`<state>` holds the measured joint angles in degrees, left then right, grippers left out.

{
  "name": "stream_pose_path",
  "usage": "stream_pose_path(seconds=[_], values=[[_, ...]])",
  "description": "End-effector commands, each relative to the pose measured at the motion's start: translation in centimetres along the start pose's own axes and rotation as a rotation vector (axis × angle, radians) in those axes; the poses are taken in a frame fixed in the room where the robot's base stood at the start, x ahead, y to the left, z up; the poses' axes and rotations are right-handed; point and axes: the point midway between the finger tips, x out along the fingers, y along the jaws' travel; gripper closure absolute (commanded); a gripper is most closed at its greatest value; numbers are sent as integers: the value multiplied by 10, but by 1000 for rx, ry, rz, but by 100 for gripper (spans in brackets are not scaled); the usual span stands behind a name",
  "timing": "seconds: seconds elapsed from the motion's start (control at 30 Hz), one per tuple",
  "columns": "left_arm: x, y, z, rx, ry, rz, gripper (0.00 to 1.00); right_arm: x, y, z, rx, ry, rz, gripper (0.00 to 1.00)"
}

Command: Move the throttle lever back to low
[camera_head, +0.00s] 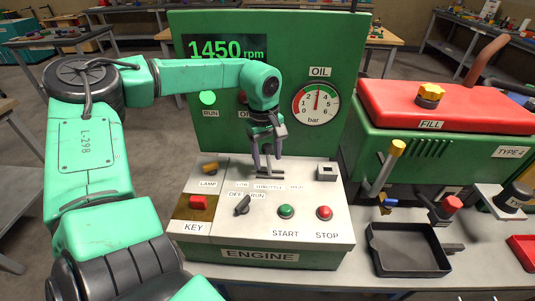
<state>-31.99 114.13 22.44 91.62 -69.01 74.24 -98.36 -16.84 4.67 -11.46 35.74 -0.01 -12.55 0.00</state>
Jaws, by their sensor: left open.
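The green engine console (264,253) stands in the middle of the camera_head view. The throttle slot (270,174) is on its light grey top panel, above a small row of labels that reads partly as throttle. My left gripper (266,164) points down over this slot, its two fingers apart. The throttle lever itself cannot be clearly made out; the fingers cover that spot, so I cannot tell whether it stands between them. The gauge panel reads 1450 rpm (227,49). My right gripper is not in view.
On the panel are a lamp switch (210,168), a key switch (242,205), a green start button (286,211), a red stop button (324,212) and a grey block (327,172). A black tray (408,250) and a red-topped tank (440,105) stand at the right.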

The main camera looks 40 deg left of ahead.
Motion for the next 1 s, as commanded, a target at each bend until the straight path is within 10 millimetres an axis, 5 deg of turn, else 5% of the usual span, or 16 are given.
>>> stream_pose_path(seconds=[0.1, 0.27, 0.3, 1.0], values=[[0, 0, 0, 0, 0, 0, 35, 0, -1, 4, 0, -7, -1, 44], [0, 0, 0, 0, 0, 0, 96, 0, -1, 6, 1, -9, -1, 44], [0, 0, 0, 0, 0, 0, 100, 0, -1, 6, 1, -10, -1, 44], [-1, 0, 0, 0, 1, 1, 100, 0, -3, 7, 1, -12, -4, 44]])
